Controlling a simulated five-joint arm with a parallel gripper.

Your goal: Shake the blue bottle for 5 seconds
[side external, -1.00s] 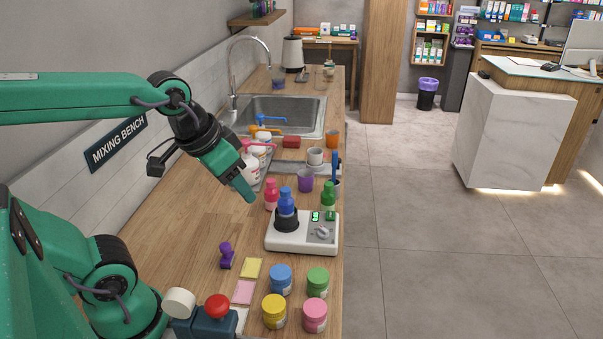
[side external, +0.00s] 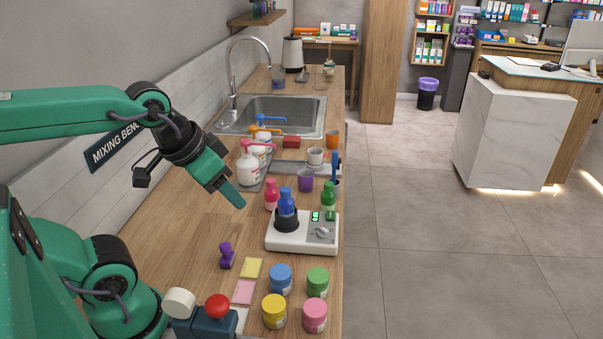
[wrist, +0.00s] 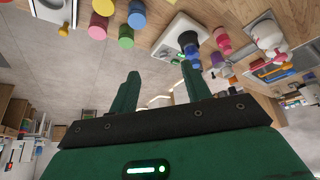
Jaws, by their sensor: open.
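The blue bottle (side external: 287,202) stands upright in the black cup of a white mixer device (side external: 290,243) with a green display and a knob. It also shows in the wrist view (wrist: 191,50), beyond my right finger. My gripper (side external: 238,203) is above the counter, left of the blue bottle and apart from it. In the wrist view my gripper (wrist: 158,85) has its two green fingers apart with nothing between them. A pink-red bottle (side external: 271,194) stands behind and left of the blue bottle, and a green bottle (side external: 328,196) stands behind the device's right side.
Blue (side external: 280,280), green (side external: 318,282), yellow (side external: 274,312) and pink (side external: 315,316) jars stand at the front. A purple stamp-like object (side external: 227,256) stands left. Pump bottles (side external: 249,168) and a purple cup (side external: 305,180) are behind.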

